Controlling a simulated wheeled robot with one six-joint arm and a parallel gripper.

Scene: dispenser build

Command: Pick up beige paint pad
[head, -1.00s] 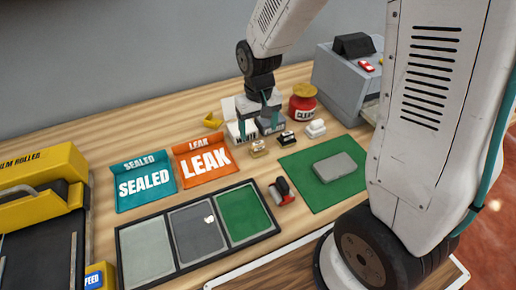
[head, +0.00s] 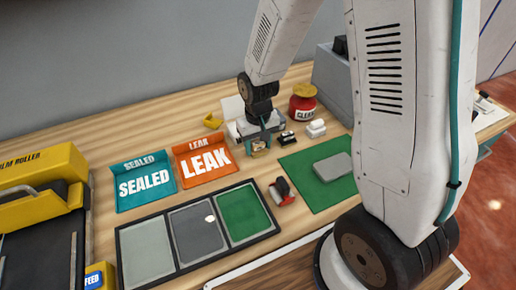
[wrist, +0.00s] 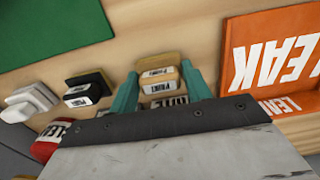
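The beige paint pad (head: 259,148) stands on the wooden bench in front of the low holder. In the wrist view the beige paint pad (wrist: 160,75), with its small "PAINT" labels, lies between the two teal fingers of my gripper (wrist: 160,80). My gripper (head: 259,138) is low over the pad in the head view, with a finger on either side of it. The fingers are apart; firm contact with the pad does not show. The holder behind is partly hidden by my gripper.
A black pad (head: 287,139) and a white pad (head: 316,129) stand close to the right. A red jar (head: 302,108) is behind them. The orange LEAK tray (head: 203,157) lies to the left, and a green mat (head: 305,192) with a grey block (head: 333,167) lies in front.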

